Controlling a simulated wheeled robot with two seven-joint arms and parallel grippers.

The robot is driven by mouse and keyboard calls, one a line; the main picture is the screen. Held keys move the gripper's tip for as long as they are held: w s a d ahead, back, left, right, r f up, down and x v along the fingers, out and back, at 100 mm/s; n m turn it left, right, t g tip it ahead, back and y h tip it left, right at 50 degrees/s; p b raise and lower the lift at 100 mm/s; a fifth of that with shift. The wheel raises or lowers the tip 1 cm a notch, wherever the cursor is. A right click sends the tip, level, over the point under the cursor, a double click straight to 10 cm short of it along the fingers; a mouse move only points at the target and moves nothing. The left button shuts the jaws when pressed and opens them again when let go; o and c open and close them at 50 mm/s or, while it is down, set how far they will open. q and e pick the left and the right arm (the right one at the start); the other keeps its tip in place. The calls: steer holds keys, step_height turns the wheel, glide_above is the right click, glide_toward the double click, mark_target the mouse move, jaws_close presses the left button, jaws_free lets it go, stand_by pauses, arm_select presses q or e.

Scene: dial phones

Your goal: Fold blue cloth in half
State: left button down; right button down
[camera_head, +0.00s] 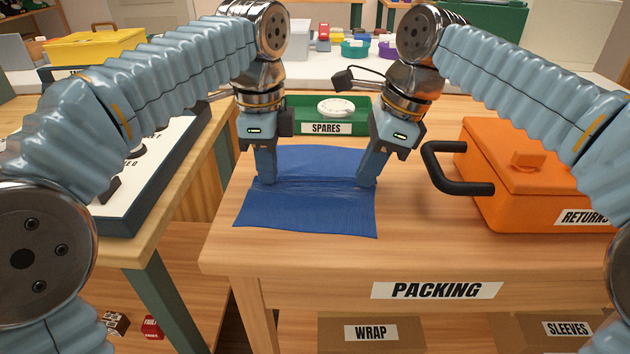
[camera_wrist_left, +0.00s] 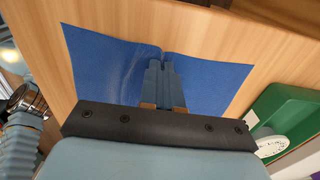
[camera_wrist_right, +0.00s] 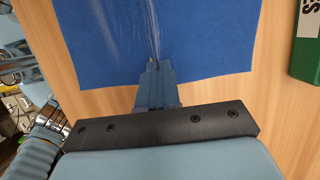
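The blue cloth (camera_head: 310,213) lies spread on the packing table, with wrinkles running across its middle between my two grippers. It also shows in the left wrist view (camera_wrist_left: 105,62) and the right wrist view (camera_wrist_right: 205,40). My left gripper (camera_head: 266,183) points down at the cloth's left side, its fingers together on a pinch of cloth. My right gripper (camera_head: 367,184) points down at the cloth's right side, also with its fingers together. Creases run out from the fingertips in both wrist views. The cloth between the fingers is mostly hidden.
A green spares tray (camera_head: 295,116) holding a white round part stands behind the cloth. An orange returns box (camera_head: 510,190) with a black handle (camera_head: 440,180) stands close to my right gripper. Bare table lies in front of the cloth. Another table with a panel is at left.

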arm_select(q)
steer(key=shift+r, duration=0.1)
